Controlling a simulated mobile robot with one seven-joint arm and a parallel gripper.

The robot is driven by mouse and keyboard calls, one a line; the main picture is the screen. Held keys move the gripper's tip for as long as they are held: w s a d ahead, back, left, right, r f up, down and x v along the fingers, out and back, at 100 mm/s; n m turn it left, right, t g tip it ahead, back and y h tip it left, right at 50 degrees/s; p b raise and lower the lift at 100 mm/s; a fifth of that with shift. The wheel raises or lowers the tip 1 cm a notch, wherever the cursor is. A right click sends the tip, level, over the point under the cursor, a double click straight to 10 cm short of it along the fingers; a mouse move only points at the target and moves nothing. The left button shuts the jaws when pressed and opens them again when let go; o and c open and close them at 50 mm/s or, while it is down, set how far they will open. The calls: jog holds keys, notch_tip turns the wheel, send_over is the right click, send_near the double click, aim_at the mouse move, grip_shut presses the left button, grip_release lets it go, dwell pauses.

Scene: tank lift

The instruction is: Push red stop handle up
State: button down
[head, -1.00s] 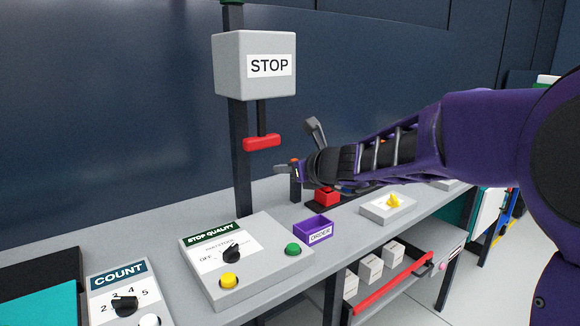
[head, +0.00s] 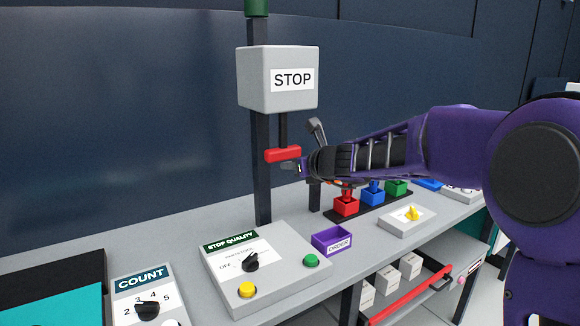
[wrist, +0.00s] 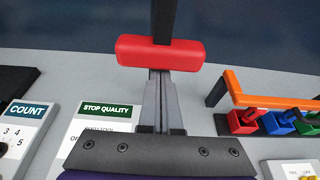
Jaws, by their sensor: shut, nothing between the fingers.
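The red stop handle (head: 283,154) is a horizontal red bar on a dark rod below the grey STOP box (head: 278,80), which is fixed to a dark post. My gripper (head: 290,167) is shut and empty. Its tip is just under the right part of the handle in the head view. In the wrist view the red handle (wrist: 160,53) lies across the top middle, and the tips of the shut fingers (wrist: 160,75) reach its lower edge. I cannot tell whether they touch.
Below is a grey bench with the STOP QUALITY panel (head: 262,268), COUNT panel (head: 142,298) and purple ORDER bin (head: 331,239).

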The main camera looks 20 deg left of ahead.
jog(key=shift+r, duration=0.1)
notch_tip(320, 180, up, 5)
jog(key=p, duration=0.4)
jog(key=shift+f, duration=0.2)
jog(key=b, duration=0.3)
send_near(285, 147)
notch_tip(285, 147, down, 4)
jog(key=s+d, duration=0.1)
jog(key=d, duration=0.1)
jog(key=shift+s+a+r, duration=0.15)
